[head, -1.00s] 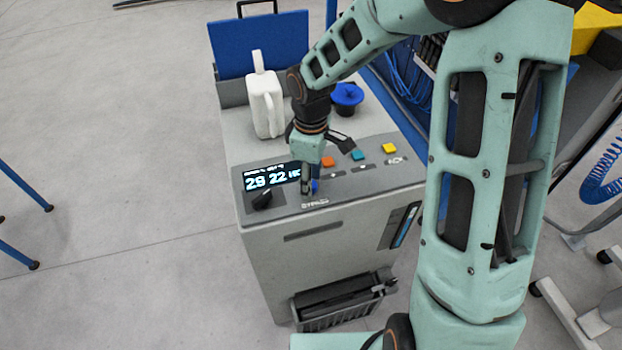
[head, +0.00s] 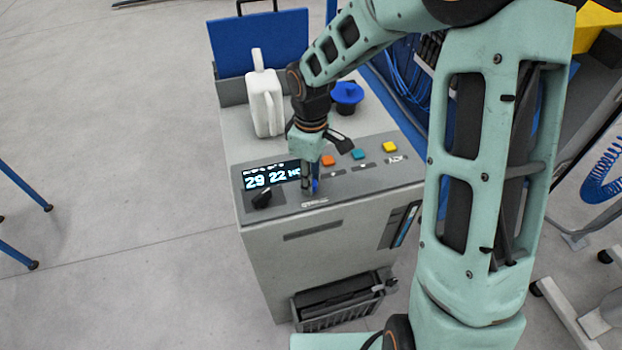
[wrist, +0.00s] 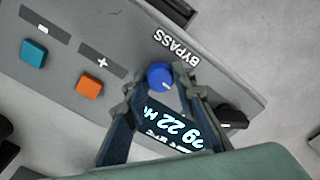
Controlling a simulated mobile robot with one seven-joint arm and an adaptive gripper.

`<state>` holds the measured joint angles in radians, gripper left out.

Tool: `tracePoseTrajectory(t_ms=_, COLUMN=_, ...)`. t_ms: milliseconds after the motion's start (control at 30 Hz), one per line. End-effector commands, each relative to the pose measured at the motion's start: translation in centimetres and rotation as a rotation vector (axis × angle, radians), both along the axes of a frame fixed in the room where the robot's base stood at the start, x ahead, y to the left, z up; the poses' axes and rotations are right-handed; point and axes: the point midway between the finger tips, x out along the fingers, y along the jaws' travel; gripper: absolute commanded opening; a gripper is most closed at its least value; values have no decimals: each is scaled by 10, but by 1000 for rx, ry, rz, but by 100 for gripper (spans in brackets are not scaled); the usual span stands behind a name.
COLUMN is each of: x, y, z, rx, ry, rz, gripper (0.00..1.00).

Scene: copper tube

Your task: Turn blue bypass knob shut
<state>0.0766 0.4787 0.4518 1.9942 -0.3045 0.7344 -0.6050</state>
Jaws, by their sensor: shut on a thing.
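The blue bypass knob (wrist: 160,77) sits on the grey control panel beside the printed word BYPASS. My gripper (wrist: 161,82) is shut on it, with one finger on each side in the wrist view. In the head view my gripper (head: 311,188) points down at the panel's front, and the knob (head: 316,186) shows only as a small blue patch beside the fingers. A white mark shows near the knob's edge in the wrist view. Its exact angle is hard to read.
A lit display (head: 271,176) and a black knob (head: 262,199) lie left of my gripper. Orange (head: 328,160), teal (head: 358,154) and yellow (head: 390,147) buttons lie to the right. A white jug (head: 266,105) and a blue-topped black container (head: 347,97) stand behind on the machine.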

Motion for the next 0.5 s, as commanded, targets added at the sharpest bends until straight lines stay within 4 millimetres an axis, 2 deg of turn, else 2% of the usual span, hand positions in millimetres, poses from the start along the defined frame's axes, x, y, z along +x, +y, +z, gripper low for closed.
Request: tracePoseTrajectory(t_ms=500, x=1, y=1, z=-2, rx=0, ry=-3, rz=-449, gripper=0)
